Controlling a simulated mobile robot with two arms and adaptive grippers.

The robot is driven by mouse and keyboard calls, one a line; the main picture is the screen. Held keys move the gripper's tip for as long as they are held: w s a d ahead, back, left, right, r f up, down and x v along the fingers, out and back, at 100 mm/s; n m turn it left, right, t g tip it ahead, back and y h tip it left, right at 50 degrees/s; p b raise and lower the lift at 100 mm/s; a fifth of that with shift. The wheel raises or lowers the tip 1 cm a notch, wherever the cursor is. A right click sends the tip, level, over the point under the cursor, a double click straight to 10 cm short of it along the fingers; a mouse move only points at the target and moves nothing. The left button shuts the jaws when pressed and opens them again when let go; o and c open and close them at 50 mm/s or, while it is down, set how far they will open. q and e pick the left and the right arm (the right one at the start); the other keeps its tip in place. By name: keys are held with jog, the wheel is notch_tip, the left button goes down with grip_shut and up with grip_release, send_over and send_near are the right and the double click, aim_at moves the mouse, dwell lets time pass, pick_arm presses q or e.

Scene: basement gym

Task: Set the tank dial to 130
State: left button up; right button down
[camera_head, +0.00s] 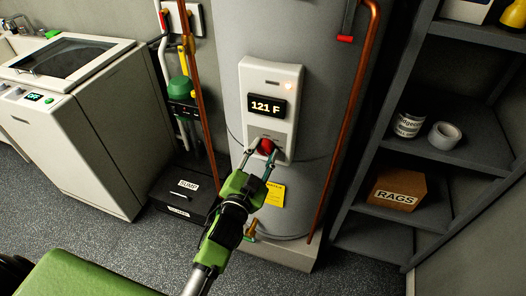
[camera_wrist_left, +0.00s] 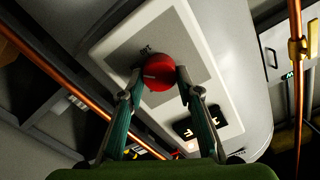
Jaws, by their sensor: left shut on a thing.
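The tank (camera_head: 232,55) is a tall grey cylinder with a white control panel (camera_head: 284,76) on its front. The panel's display (camera_head: 266,107) reads 121 F. Below the display is the round red dial (camera_head: 267,146). My left gripper (camera_head: 262,153) reaches up to the panel with its fingers on either side of the dial, shut on it. In the left wrist view the red dial (camera_wrist_left: 158,72) sits between the two fingertips (camera_wrist_left: 158,80), and a pale mark shows on its face. My right gripper is not in view.
Copper pipes (camera_head: 347,125) run down beside the tank. A black sump box (camera_head: 180,190) stands at its left, near a white washer (camera_head: 85,120) reading OFF. Grey shelves (camera_head: 450,150) at right hold a rags box (camera_head: 397,190), a tape roll (camera_head: 445,135) and a can (camera_head: 409,122).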

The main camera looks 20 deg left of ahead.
pick_arm(q)
jog(key=o, duration=1.1)
jog(key=s, duration=1.2)
jog(key=shift+a, duration=0.25)
jog(key=shift+f, duration=0.1)
